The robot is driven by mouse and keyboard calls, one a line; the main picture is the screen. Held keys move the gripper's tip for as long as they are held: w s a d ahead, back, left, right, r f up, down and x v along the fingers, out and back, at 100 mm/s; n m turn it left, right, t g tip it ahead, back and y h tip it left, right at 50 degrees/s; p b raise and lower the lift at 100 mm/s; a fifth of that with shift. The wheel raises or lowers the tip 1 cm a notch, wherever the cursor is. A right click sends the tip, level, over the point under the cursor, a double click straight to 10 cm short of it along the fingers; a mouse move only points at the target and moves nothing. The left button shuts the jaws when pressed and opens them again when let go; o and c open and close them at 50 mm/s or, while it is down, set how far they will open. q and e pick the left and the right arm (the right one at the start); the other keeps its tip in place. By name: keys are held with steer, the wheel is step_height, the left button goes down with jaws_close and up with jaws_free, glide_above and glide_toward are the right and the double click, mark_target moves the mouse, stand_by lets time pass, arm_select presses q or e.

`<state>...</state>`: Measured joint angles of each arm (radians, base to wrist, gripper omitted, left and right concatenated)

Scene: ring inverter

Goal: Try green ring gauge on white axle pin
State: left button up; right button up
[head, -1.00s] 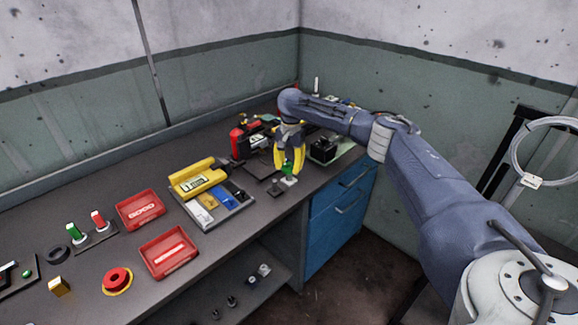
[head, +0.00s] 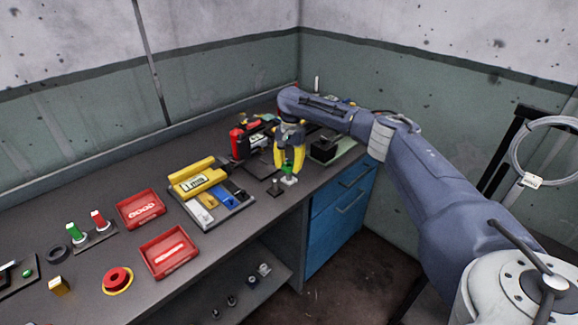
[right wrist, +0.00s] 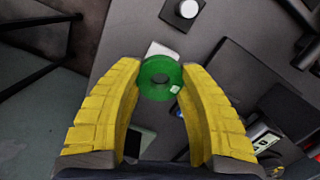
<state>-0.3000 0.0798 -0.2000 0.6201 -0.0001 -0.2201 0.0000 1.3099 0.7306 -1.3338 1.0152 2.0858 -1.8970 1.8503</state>
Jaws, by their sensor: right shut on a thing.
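The green ring gauge (right wrist: 158,70) is between the yellow fingertips of my right gripper (right wrist: 162,82), which is shut on it. In the head view the green ring (head: 288,170) shows small under my right gripper (head: 289,163). A small white piece (head: 290,181) is just below the ring; it partly shows behind the ring in the right wrist view (right wrist: 158,48). I cannot tell whether they touch. A white round top on a dark square base (right wrist: 188,9) is beyond the ring in the wrist view; it may be the white axle pin. My left gripper is not in view.
A small dark block (head: 276,189) stands left of the gripper. A black box (head: 324,149) stands right. The bench's front edge is close.

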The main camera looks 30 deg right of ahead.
steer(key=shift+r, duration=2.5)
